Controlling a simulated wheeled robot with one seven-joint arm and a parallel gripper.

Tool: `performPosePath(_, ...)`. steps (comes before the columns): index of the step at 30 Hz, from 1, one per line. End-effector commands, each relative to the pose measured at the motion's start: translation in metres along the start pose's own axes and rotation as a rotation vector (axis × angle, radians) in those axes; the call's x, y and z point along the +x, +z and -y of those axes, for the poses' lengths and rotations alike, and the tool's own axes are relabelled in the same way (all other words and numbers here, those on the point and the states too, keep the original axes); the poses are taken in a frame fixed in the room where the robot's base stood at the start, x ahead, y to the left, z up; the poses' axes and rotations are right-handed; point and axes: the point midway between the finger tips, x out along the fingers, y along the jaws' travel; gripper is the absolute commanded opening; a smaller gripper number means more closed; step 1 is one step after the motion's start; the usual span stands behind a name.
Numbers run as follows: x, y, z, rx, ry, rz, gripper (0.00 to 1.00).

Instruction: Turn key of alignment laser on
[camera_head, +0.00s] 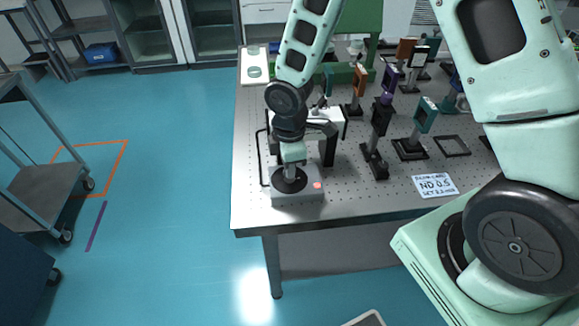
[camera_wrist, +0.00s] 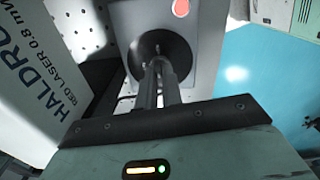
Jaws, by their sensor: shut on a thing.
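The alignment laser's control box (camera_head: 297,197) is a grey block at the near left corner of the optical table. It has a round black dial plate (camera_head: 289,180) and a red round button (camera_head: 318,185). In the wrist view the grey face (camera_wrist: 200,25), the black plate (camera_wrist: 178,48) and the red button (camera_wrist: 181,8) also show. My gripper (camera_wrist: 158,68) points at the middle of the black plate, its two fingers shut close together on the key there. The key itself is hidden between the fingertips, so its angle cannot be told.
A white housing (camera_wrist: 30,90) lettered "HALDRO" and "RED LASER 0.8 mW" stands close beside my gripper. Several optic mounts, including a teal one (camera_head: 424,118), stand to the right on the table (camera_head: 350,205). A card (camera_head: 435,185) reads ND 0.5.

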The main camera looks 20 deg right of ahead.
Motion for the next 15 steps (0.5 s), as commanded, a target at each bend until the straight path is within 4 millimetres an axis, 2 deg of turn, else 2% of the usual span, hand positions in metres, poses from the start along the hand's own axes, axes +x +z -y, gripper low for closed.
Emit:
performPosePath(7, 0.0001, -0.0008, -0.0002, 0.098, 0.002, -0.001, 0.0)
performPosePath(15, -0.0002, -0.0008, -0.0002, 0.134, 0.001, -0.002, 0.0)
